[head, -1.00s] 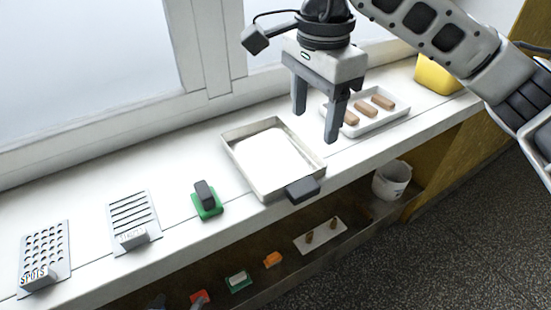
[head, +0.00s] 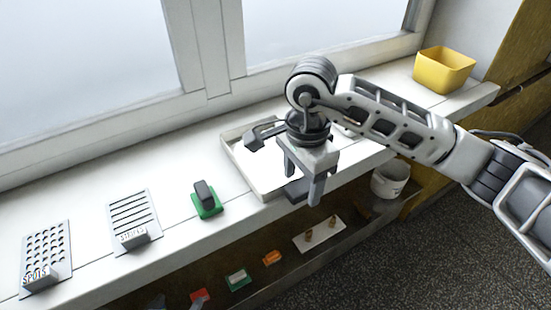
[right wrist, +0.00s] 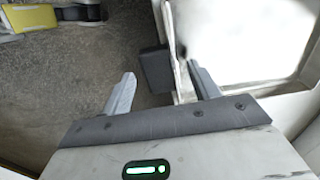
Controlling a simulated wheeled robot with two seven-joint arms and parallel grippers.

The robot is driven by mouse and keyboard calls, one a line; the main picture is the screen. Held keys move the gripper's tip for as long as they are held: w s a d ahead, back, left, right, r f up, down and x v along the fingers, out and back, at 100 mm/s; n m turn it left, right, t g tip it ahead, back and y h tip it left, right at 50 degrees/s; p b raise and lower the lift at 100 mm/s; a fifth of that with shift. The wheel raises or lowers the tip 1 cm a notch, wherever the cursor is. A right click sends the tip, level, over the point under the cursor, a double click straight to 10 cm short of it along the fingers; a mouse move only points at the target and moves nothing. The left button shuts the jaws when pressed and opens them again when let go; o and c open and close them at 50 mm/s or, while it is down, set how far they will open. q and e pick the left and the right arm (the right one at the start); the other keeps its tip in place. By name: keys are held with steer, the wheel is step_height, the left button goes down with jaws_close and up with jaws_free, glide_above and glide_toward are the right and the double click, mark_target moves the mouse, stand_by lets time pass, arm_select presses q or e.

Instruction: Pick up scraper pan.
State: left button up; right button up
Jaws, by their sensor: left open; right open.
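The scraper pan (head: 236,146) is a shallow light metal tray with a dark grip at its front, on the white sill. My right gripper (head: 301,190) is above its front right part, fingers pointing down, and covers much of it in the head view. In the right wrist view the pan (right wrist: 240,45) is at the upper right. Its dark handle (right wrist: 155,70) lies between the two spread fingers of the right gripper (right wrist: 163,88), with no clear contact. Dark tips at the bottom edge of the head view look like my left gripper (head: 179,302), apart from the pan.
Left of the pan are a green block with a dark top (head: 206,200), a slotted plate (head: 132,215) and a holed plate (head: 45,255). A yellow bin (head: 443,70) stands at the right end. Below are a shelf with small items and a white bucket (head: 390,180).

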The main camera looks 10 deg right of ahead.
steer(key=shift+f, duration=0.1)
steer(key=shift+c, duration=0.3)
jaws_close()
